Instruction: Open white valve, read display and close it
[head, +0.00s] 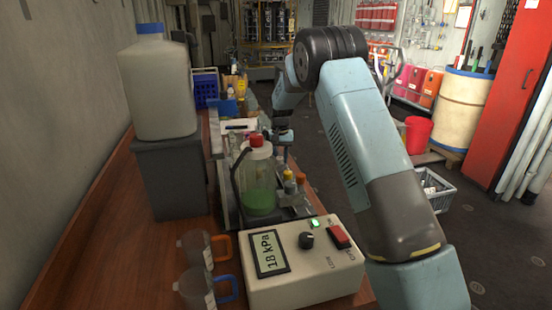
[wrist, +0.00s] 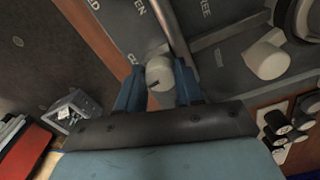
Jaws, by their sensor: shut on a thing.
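In the wrist view the white valve knob (wrist: 160,73) sits between the two blue fingers of my gripper (wrist: 158,80), which is shut on it. A dark mark shows on the knob's face. Partly cut or hidden lettering, including "EN", lies on the grey panel (wrist: 133,35) around it. In the head view the display (head: 270,255) on a cream box reads "18 kPa". My gripper is mostly hidden there behind the bottle and my arm.
A second white knob (wrist: 268,60) is right of my gripper. In the head view, a red-capped bottle with green liquid (head: 258,185) stands behind the cream box (head: 310,285). A large pale canister (head: 160,90) rests on a grey stand.

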